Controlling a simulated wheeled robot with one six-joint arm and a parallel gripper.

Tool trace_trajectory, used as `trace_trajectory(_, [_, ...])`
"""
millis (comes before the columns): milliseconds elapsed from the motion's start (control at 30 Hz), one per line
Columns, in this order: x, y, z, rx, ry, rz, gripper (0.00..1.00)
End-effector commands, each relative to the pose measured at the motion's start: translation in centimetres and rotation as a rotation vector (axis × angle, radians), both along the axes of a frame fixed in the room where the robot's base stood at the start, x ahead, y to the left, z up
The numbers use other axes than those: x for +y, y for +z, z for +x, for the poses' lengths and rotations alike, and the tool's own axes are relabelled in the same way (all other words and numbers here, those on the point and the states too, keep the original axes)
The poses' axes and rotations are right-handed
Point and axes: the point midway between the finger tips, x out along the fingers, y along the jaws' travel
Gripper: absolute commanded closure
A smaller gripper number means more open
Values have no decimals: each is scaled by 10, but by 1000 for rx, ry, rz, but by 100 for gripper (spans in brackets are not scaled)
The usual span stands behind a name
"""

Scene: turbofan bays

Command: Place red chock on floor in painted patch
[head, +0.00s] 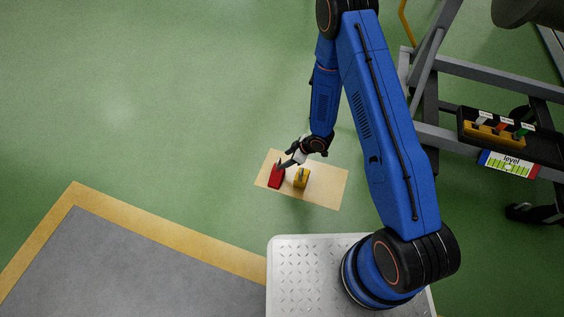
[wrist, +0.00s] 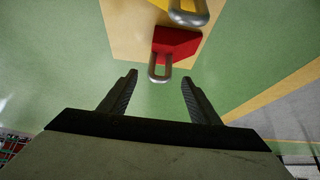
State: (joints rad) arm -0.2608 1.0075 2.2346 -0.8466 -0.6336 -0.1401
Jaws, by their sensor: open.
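The red chock (head: 276,178) sits on the left part of the tan painted patch (head: 325,192) on the green floor. In the wrist view the red chock (wrist: 177,43) shows near the top, with a grey loop handle (wrist: 160,70) towards my gripper. A yellow chock (head: 301,178) stands just right of the red one on the same patch. It is partly cut off at the top of the wrist view (wrist: 188,12). My gripper (head: 287,162) is close to the red chock in the head view. Its two fingers (wrist: 158,88) are apart with nothing between them.
A grey stand (head: 430,75) with a black tray (head: 512,135) and a "level" label (head: 507,163) is at the right. A yellow-bordered grey area (head: 140,265) lies at lower left. The green floor left of the patch is clear.

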Motion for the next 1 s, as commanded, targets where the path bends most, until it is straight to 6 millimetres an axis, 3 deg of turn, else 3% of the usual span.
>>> trace_trajectory(233, [-17, 28, -6, -1, -1, 0, 43])
trace_trajectory(667, [-24, 40, -6, -3, -5, -4, 43])
trace_trajectory(833, [-37, 70, 13, -32, -49, -43, 43])
trace_trajectory(1000, [-63, 123, 37, -71, -132, -112, 43])
